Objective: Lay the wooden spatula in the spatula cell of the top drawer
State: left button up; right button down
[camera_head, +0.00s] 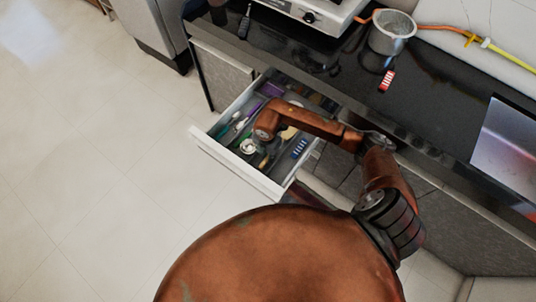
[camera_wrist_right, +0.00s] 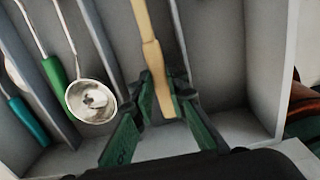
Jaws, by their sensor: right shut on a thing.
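The wooden spatula (camera_wrist_right: 156,60) shows in the right wrist view as a pale wooden handle running up out of the frame. My right gripper (camera_wrist_right: 164,88) is shut on the handle near its lower end. The open top drawer (camera_head: 206,143) has cells split by thin dividers. The handle appears over or in the cell right of the ladle's cell; I cannot tell whether it touches the drawer floor. In the head view my right arm reaches over the drawer and hides part of its contents. My left gripper is not in view.
The cell at the right (camera_wrist_right: 215,50) looks empty in the wrist view. The dark counter (camera_head: 350,85) holds a metal pot (camera_head: 391,36).

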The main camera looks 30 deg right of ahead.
jog(key=c, duration=1.8)
grip_release()
jog(key=shift+r, duration=0.1)
notch_tip(320, 180, up, 12)
jog(key=shift+a+f, duration=0.1)
jog(key=shift+a, duration=0.05)
